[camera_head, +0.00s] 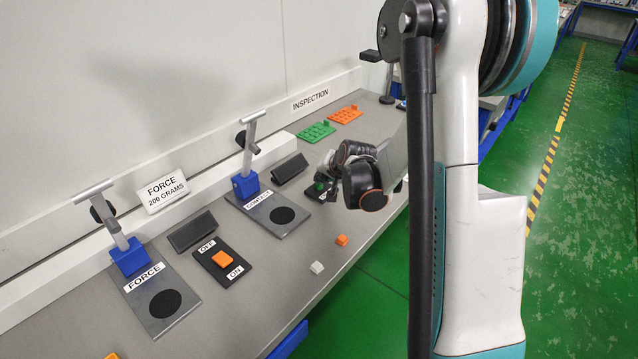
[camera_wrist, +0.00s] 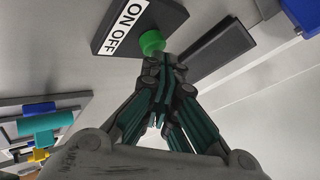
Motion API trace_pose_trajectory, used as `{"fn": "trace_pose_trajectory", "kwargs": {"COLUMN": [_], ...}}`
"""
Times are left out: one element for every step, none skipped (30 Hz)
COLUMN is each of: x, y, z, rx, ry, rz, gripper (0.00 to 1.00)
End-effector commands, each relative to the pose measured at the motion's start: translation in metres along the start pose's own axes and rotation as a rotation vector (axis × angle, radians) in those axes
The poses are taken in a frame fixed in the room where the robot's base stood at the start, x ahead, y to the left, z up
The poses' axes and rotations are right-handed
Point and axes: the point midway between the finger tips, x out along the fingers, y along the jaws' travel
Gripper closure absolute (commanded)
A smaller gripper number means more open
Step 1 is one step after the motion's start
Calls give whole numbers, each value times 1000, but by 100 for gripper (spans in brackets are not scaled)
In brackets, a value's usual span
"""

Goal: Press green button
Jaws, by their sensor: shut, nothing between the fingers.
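The green button (camera_wrist: 151,42) is a round knob on a black plate (camera_wrist: 112,33) with an ON OFF label, in the wrist view. In the head view the button (camera_head: 319,186) is small and partly hidden by my gripper, past the CONTACT station. My gripper (camera_wrist: 168,62) is shut and empty. Its fingertips appear right beside the button and overlap its lower right edge in the wrist view; I cannot tell whether they touch. In the head view my gripper (camera_head: 329,175) is low over the same plate.
The CONTACT station (camera_head: 285,232) and FORCE station (camera_head: 190,308) have upright stands. An orange button (camera_head: 222,259) sits between them on a black plate. Green (camera_head: 316,131) and orange (camera_head: 345,115) studded plates lie behind. Small white (camera_head: 317,267) and orange (camera_head: 341,240) blocks lie near the front edge.

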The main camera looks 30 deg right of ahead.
Motion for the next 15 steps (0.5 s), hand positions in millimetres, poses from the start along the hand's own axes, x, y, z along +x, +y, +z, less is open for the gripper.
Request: {"fn": "trace_pose_trajectory", "kwargs": {"x": [-3, -4, -5, -6, -6, -6, -6, -6, -6, -6, -6, -6, -6, -6, -7], "y": [-2, -3, -4, -4, -4, -5, -5, -5, -4, -4, -4, -4, -4, -5, -5], "z": [-2, -3, -4, -4, -4, -5, -5, -4, -4, -4, -4, -4, -4, -5, -5], "rx": [0, 0, 0, 0, 0, 0, 0, 0, 0, 0, 0, 0, 0, 0, 0], "ry": [0, 0, 0, 0, 0, 0, 0, 0, 0, 0, 0, 0, 0, 0, 0], "rz": [0, 0, 0, 0, 0, 0, 0, 0, 0, 0, 0, 0, 0, 0, 0], "gripper": [100, 100, 100, 100, 100, 100, 100, 100, 100, 100, 100, 100, 100, 100, 100]}}
